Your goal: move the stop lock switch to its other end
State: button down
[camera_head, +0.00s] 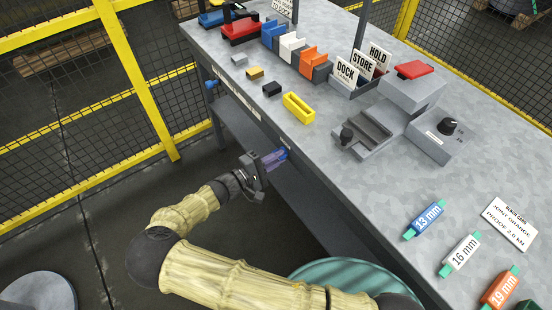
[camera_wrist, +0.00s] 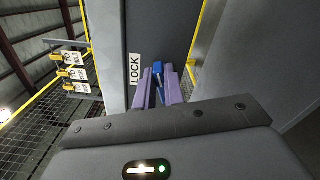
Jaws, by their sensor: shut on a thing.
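The stop lock switch shows in the wrist view as a blue lever (camera_wrist: 157,70) on a dark grey panel, beside a white LOCK label (camera_wrist: 134,69). My gripper (camera_wrist: 159,84) has its two purple fingers on either side of the lever and is shut on it. The fingers hide part of the lever, and its slot or travel cannot be made out. In the head view my gripper (camera_head: 282,156) is at the front side of the bench, below the top edge. The switch itself is hard to tell from the fingers there.
The steel bench (camera_head: 330,190) carries a yellow tray (camera_head: 298,107), several coloured blocks, a grey fixture (camera_head: 365,132) and labelled gauges such as the blue 13 mm one (camera_head: 425,219). A yellow-framed mesh fence (camera_head: 130,75) stands at left. Tagged padlocks (camera_wrist: 74,74) hang at left in the wrist view.

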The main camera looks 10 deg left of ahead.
jog(key=shift+f, duration=0.1)
dwell(0.4)
jog(key=c, duration=1.5)
grip_release()
jog(key=b+v, duration=0.2)
jog(key=v, duration=1.5)
jog(key=shift+s+a, duration=0.15)
jog(key=shift+m, duration=0.3)
